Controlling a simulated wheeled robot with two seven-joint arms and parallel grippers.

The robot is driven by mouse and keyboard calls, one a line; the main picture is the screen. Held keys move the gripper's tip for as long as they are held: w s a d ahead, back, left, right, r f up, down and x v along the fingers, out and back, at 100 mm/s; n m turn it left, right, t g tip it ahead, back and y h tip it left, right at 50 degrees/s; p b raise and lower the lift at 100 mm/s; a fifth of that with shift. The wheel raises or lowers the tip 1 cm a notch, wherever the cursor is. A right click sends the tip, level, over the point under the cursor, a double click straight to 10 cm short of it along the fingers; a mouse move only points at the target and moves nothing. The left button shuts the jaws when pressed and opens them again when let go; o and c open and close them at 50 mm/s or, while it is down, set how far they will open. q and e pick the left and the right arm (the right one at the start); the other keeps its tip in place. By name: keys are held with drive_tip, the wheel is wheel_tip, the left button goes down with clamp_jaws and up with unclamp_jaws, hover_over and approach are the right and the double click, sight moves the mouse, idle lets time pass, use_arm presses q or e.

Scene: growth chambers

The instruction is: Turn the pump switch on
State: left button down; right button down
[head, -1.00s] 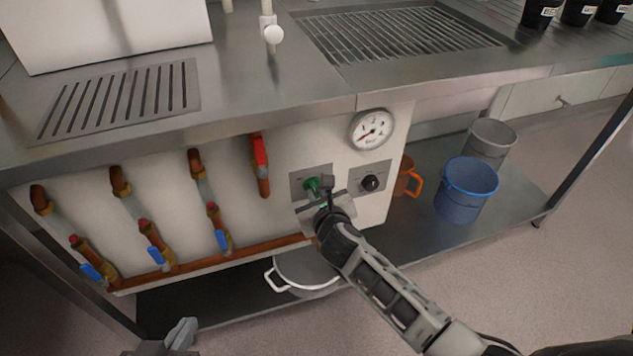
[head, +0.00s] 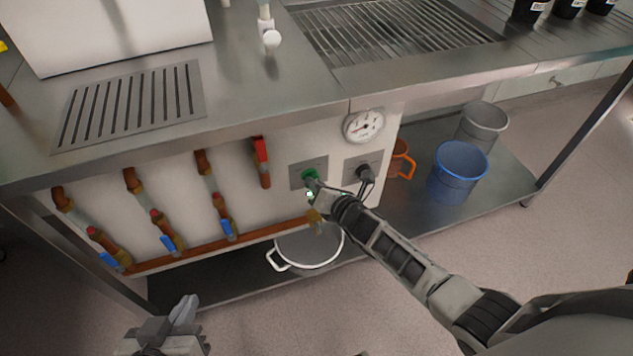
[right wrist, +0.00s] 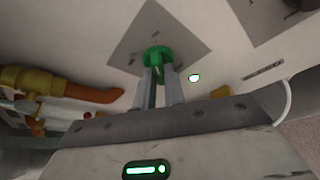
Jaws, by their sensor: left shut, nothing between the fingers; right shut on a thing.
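The pump switch is a green rotary knob (head: 310,175) on a grey square plate (head: 296,178) on the white panel under the bench. My right gripper (head: 312,183) is at the knob, its fingers closed on it. The right wrist view shows both fingers (right wrist: 161,88) against the green knob (right wrist: 158,54), partly hiding it. A small lamp (right wrist: 194,77) beside the plate looks bright in that view. A green glow also shows below the knob in the head view. My left gripper (head: 184,312) is shut and empty at the bottom left, away from the panel.
A black knob (head: 363,171) and a round gauge (head: 364,126) are to the right of the switch. Several pipes with valves line the panel's left, including a red-handled one (head: 262,150). A pot (head: 308,252), an orange jug (head: 401,160) and a blue bucket (head: 459,172) stand on the lower shelf.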

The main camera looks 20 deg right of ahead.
use_arm(q)
drive_tip(key=shift+r, duration=0.1)
use_arm(e)
drive_tip(key=shift+m+y, duration=0.3)
drive_tip(key=shift+m, duration=0.1)
use_arm(q)
drive_tip(key=shift+w, duration=0.1)
use_arm(e)
drive_tip(key=c, duration=1.5)
unclamp_jaws()
use_arm(q)
drive_tip(key=shift+r, duration=0.1)
use_arm(e)
drive_tip(key=shift+d, duration=0.1)
use_arm(q)
drive_tip(key=p, duration=0.2)
drive_tip(key=r+p, duration=0.1)
drive_tip(key=shift+a+r+p, duration=0.15)
drive_tip(key=shift+a+p, duration=0.1)
drive_tip(key=shift+p, duration=0.1)
use_arm(e)
drive_tip(key=v, duration=1.6)
drive_tip(key=shift+f, duration=0.2)
